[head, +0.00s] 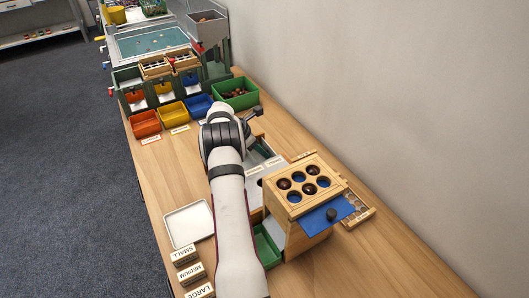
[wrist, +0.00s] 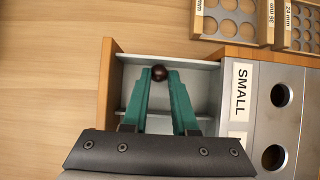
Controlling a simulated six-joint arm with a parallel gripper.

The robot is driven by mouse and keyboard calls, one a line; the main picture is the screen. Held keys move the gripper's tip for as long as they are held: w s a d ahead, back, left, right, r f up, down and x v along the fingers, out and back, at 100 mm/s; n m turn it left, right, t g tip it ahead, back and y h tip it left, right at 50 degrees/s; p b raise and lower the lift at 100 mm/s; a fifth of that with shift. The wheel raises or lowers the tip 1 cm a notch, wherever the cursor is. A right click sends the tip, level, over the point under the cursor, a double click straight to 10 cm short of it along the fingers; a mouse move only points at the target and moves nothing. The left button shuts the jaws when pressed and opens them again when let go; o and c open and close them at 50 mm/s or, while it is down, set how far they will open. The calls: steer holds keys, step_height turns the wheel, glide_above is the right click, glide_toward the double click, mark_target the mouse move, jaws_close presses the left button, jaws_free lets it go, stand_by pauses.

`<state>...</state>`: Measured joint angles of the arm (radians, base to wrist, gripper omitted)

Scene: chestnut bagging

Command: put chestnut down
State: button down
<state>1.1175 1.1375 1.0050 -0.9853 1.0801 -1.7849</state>
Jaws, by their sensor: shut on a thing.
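In the wrist view a small dark brown chestnut (wrist: 159,69) sits between the tips of the green fingers of my gripper (wrist: 159,77), which is shut on it. The chestnut is over a grey compartment (wrist: 193,78) with wooden side walls. I cannot tell its height above the floor. Right of the compartment is a grey panel (wrist: 262,130) with round dark holes and a "SMALL" label (wrist: 241,88).
A wooden box (head: 280,194) with chestnuts in several of its round holes stands right of my arm, a blue sheet (head: 318,218) at its front. A white tray (head: 188,225) and size-label blocks (head: 190,273) lie left. A green bin (head: 247,101) of chestnuts stands behind.

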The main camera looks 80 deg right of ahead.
step_height(320, 180, up, 10)
steer(key=r, duration=0.1)
step_height(320, 180, up, 4)
glide_above(277, 161)
steer(key=w, duration=0.2)
steer(key=f, duration=0.3)
steer(key=a+f, duration=0.1)
steer(key=f, duration=0.5)
steer(key=shift+s+a, duration=0.25)
steer(key=shift+a, duration=0.1)
steer(key=shift+f, duration=0.2)
steer(key=shift+f, duration=0.1)
steer(key=c, duration=0.7)
jaws_free()
